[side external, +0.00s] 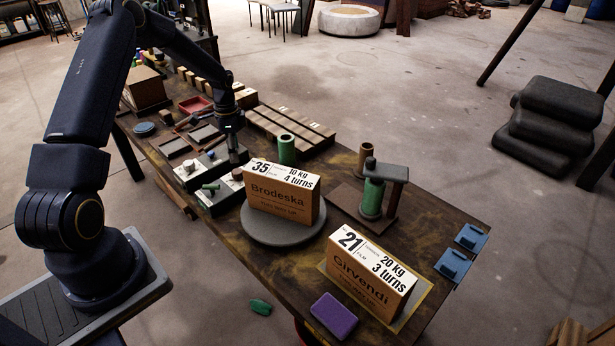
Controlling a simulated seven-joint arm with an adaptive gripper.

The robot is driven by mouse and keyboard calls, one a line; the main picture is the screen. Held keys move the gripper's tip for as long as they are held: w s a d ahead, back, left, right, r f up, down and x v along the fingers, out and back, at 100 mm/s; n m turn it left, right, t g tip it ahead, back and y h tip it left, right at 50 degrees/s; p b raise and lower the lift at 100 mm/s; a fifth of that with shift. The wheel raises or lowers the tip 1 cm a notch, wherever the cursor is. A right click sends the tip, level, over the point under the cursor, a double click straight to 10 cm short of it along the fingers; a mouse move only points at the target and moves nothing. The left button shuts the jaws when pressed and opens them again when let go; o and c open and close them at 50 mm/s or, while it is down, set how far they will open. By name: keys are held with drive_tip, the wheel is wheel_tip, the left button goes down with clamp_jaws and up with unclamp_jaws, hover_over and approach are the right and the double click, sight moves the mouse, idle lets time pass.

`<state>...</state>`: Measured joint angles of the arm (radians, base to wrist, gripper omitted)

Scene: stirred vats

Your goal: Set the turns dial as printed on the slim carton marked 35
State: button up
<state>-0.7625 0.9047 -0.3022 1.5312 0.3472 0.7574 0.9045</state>
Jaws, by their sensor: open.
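The carton marked 35 (283,200) stands on a round grey turntable (262,234). Its label reads Brodeska, 10 kg, 4 turns. Two dark control boxes with pale tops stand behind and left of it: the farther box (201,168) carries a pale knob (190,167), and the nearer box (213,202) has a green handle (211,186) by its edge. Which one is the turns dial is too small to tell. My gripper (234,160) is open and points down over the right end of the nearer box, hiding part of it. Contact cannot be told.
A second carton marked 21 (368,272), reading 20 kg, 3 turns, stands on a yellow-edged square at front right. A green roll (372,198) stands on a dark stand. A purple block (334,315) lies at the front edge. Blue pieces (453,264) sit at the right edge.

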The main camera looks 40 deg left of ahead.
wheel_tip(320, 180, up, 5)
drive_tip(key=shift+f, duration=0.15)
